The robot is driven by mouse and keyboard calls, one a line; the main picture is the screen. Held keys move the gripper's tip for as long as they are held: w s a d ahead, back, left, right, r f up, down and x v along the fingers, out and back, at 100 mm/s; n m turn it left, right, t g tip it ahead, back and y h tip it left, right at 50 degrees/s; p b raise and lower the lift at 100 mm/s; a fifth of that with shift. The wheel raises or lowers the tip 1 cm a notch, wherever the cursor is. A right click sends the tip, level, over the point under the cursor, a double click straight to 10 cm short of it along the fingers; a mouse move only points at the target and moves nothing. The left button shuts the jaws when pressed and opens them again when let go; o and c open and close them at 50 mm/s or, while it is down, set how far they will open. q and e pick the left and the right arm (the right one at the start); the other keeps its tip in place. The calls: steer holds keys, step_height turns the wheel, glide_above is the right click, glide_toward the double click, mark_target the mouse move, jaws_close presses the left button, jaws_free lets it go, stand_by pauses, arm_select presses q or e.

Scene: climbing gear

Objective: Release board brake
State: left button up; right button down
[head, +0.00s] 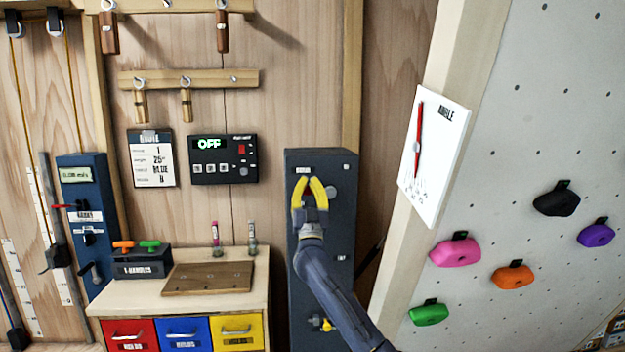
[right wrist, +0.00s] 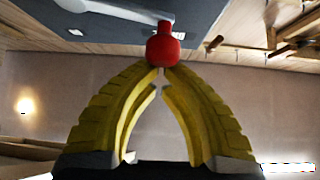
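My right gripper (head: 311,188) is at the upper front of a tall dark grey cabinet (head: 336,240) beside the climbing board. In the right wrist view its yellow fingers (right wrist: 163,76) arch together with their tips almost meeting. The tips close against the lower end of a red knob (right wrist: 165,46). A pale grey lever-like part (right wrist: 115,10) runs behind the knob, in front of the dark panel. In the head view the knob is hidden by the gripper. The tilted climbing board (head: 530,110) has a white angle dial (head: 433,155) with a red needle on its side. My left gripper is not in view.
A control box (head: 222,171) on the wall reads OFF. A wooden bench (head: 178,303) with coloured drawers stands left. Coloured holds, such as a pink one (head: 456,252), stick out from the board.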

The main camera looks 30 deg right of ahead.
steer(key=shift+w+a+f+n+t+y, duration=0.15)
steer(key=shift+f+n+t+y, duration=0.2)
steer(key=shift+n+y, duration=0.8)
steer(key=shift+a+f+n+t+y, duration=0.2)
steer(key=shift+f+n+t+y, duration=0.2)
steer(key=shift+n+y, duration=0.7)
steer(key=shift+w+a+f+n+t+y, duration=0.15)
steer(key=shift+f+n+t+y, duration=0.2)
steer(key=shift+n+y, duration=0.75)
steer(key=shift+n, duration=0.35)
